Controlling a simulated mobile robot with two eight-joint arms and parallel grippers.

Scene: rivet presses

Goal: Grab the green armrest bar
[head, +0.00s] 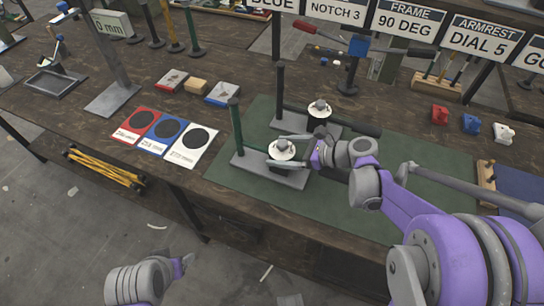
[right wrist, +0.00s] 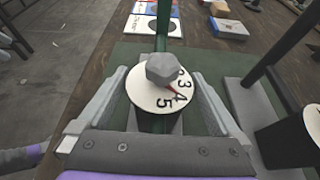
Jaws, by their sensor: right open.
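A slim green upright bar (head: 236,125) stands at the left end of a grey base plate (head: 262,172) on the green mat. It also shows beyond the dial in the right wrist view (right wrist: 162,22). Another green bar (head: 193,28) stands on a foot at the back. I cannot tell which is the armrest bar. My right gripper (head: 284,151) is open, with its fingers on either side of a white numbered dial (right wrist: 150,99) with a grey knob. Whether they touch it is unclear. My left gripper (head: 184,262) is low at the front, off the table; its jaws are unclear.
A second fixture with a dial (head: 320,109) and a dark post stands just behind. Red, blue and white cards (head: 163,137) lie left of the mat (head: 395,165). Red, blue and white small blocks (head: 471,124) sit at the right. Yellow bars (head: 105,168) lie below the tabletop.

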